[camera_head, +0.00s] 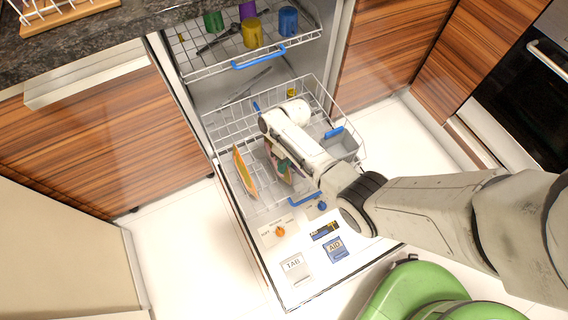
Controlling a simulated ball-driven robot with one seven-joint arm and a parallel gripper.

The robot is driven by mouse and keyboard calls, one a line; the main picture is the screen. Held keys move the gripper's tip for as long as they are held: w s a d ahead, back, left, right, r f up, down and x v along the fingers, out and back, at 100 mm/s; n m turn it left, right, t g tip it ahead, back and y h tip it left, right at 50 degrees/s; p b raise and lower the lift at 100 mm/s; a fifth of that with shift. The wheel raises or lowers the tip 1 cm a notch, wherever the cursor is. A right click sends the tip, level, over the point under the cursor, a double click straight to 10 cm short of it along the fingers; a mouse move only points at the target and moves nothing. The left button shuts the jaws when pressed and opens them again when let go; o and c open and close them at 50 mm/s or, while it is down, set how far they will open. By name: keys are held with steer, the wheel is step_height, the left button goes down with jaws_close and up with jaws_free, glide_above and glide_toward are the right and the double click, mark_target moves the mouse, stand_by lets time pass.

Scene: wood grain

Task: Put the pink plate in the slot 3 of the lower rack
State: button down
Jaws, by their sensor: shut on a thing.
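The lower rack (228,128) is a white wire rack pulled out of the open dishwasher, above its lowered door. My gripper (284,167) is low over the front middle of this rack, partly hidden by my arm. It is shut on a pinkish plate (273,160), which stands on edge, mostly hidden by the gripper. A yellow-orange plate (242,172) stands on edge in the rack to the left, apart from the gripper. The slot numbers cannot be read, and I cannot tell whether the held plate touches the rack.
The upper rack (205,70) holds a green cup (213,21), a yellow cup (252,33), a purple cup (247,9) and a blue cup (288,21). A grey basket (343,146) sits at the lower rack's right. The door (290,255) carries an orange knob (280,231).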

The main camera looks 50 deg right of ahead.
steer(key=shift+f, duration=0.25)
steer(key=c, duration=1.1)
jaws_free()
steer(key=shift+r, duration=0.1)
steer(key=p+v, duration=0.3)
steer(key=v, duration=0.7)
steer(key=shift+w+d+r, duration=0.1)
steer(key=shift+d+r, duration=0.05)
steer(key=shift+r, duration=0.15)
